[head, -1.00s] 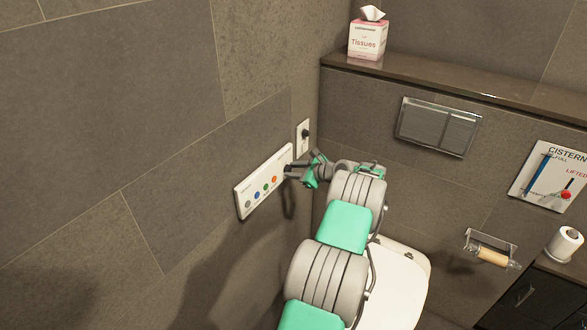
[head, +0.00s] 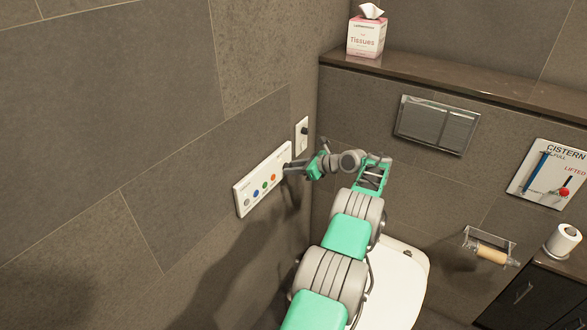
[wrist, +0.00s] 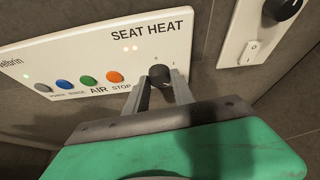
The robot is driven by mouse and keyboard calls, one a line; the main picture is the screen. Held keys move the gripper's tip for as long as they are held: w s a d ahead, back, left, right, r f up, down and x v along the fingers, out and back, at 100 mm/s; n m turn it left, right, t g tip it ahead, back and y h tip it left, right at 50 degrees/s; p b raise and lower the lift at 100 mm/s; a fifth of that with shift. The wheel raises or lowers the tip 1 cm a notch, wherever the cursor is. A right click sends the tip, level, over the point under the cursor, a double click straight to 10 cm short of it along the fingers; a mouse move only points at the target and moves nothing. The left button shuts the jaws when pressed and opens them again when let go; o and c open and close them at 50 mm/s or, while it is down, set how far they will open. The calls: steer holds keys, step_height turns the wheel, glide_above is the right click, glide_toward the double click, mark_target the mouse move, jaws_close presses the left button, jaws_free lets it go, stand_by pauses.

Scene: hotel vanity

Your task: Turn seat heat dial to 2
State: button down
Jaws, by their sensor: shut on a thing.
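The white control panel (head: 262,181) is on the left wall; it also shows in the wrist view (wrist: 95,62). Its black seat heat dial (wrist: 159,75) sits at the panel's right end under the "SEAT HEAT" label. My gripper (wrist: 158,82) is shut on the dial, one finger on each side. In the head view my gripper (head: 288,169) reaches the panel's right end and hides the dial. I cannot make out the dial's pointer.
Several coloured buttons, including an orange one (wrist: 115,76), sit left of the dial. A separate plate with a black knob (head: 304,132) and a rocker switch (wrist: 252,50) is close by on the right. The toilet (head: 400,285) stands below my arm.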

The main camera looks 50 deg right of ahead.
steer(key=c, duration=1.1)
jaws_free()
steer(key=v, duration=0.7)
steer(key=shift+s+r, duration=0.25)
steer(key=shift+s, duration=0.05)
